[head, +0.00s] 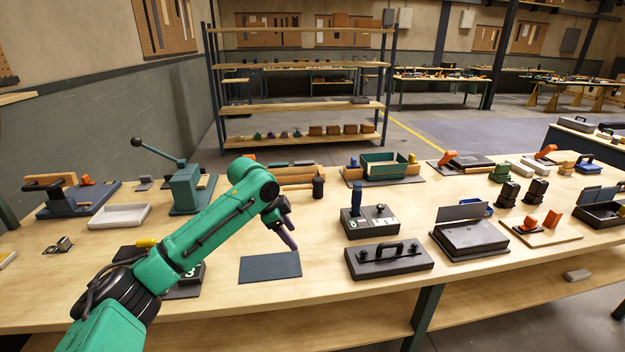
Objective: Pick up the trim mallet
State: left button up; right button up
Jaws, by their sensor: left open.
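A mallet (318,188) with a dark head and a pale wooden handle lies on the bench, behind my left gripper; I take it to be the trim mallet. The handle runs left from the head and passes partly behind my green left arm. My left gripper (290,240) is open and points down, in front of the mallet and apart from it. It appears above the back edge of a dark mat (270,267). Nothing shows between its fingers. My right gripper is not in view.
A grey box with a blue-black handle (370,221) stands right of the gripper, with a dark lidded case (389,261) in front. A green lever press (185,190) and white tray (119,216) stand left. A green open box (383,165) is behind. Bare wood lies around the mat.

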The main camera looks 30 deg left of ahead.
aim_at(318, 186)
jog(key=i+j, duration=1.1)
jog(key=i, duration=0.15)
